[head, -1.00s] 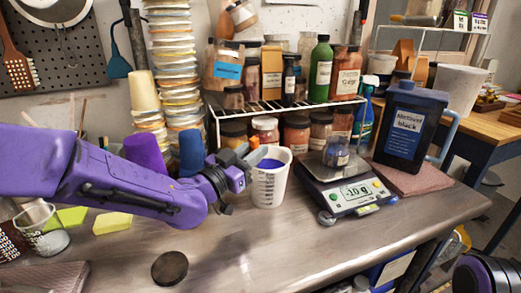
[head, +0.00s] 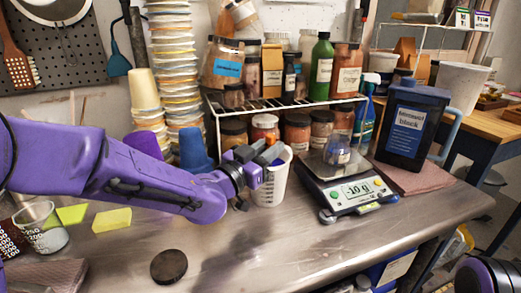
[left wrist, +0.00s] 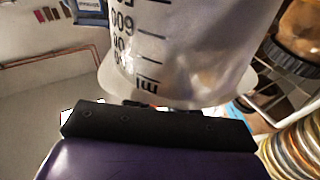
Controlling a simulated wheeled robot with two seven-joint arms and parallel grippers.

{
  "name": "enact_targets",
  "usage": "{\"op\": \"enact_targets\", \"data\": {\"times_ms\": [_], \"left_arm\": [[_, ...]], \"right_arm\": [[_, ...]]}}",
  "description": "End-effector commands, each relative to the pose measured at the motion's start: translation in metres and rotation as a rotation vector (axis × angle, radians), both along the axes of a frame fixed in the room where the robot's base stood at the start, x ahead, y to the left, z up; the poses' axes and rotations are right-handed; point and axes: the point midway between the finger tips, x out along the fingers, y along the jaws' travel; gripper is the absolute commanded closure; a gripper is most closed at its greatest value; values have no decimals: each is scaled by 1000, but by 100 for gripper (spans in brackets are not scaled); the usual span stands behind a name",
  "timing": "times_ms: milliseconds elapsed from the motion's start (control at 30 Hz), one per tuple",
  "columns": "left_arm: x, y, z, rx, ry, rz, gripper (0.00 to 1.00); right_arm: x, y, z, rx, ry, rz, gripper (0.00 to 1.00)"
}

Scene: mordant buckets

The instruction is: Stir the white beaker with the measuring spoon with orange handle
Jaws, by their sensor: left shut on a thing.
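My left gripper (head: 256,163) is beside the beaker's upper left rim, shut on the measuring spoon, whose orange handle (head: 272,141) shows above the jaws. The spoon's bowl is hidden; I cannot tell how deep it sits in the beaker. A black gripper part (left wrist: 160,126) crosses the lower left wrist view.
A digital scale (head: 352,192) with a small jar stands right of the beaker, with a black labelled jug (head: 408,125) beyond it. A wire rack of jars (head: 290,106) is behind. A dark round lid (head: 169,266) lies in front. The front bench is mostly clear.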

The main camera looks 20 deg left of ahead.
Motion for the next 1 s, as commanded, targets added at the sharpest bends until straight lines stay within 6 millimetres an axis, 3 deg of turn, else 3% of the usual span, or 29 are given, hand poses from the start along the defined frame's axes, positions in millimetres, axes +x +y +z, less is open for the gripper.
{"op": "enact_targets", "data": {"times_ms": [67, 200, 567, 1000], "left_arm": [[7, 4, 1, -1, -1, 4, 100], [-1, 15, 1, -2, 0, 3, 100], [-3, 17, 2, -1, -1, 2, 100], [-11, 16, 47, -2, 0, 2, 100]], "right_arm": [[0, 0, 1, 0, 0, 0, 100], [0, 0, 0, 0, 0, 0, 100], [0, 0, 1, 0, 0, 0, 100], [0, 0, 38, 0, 0, 0, 100]]}}
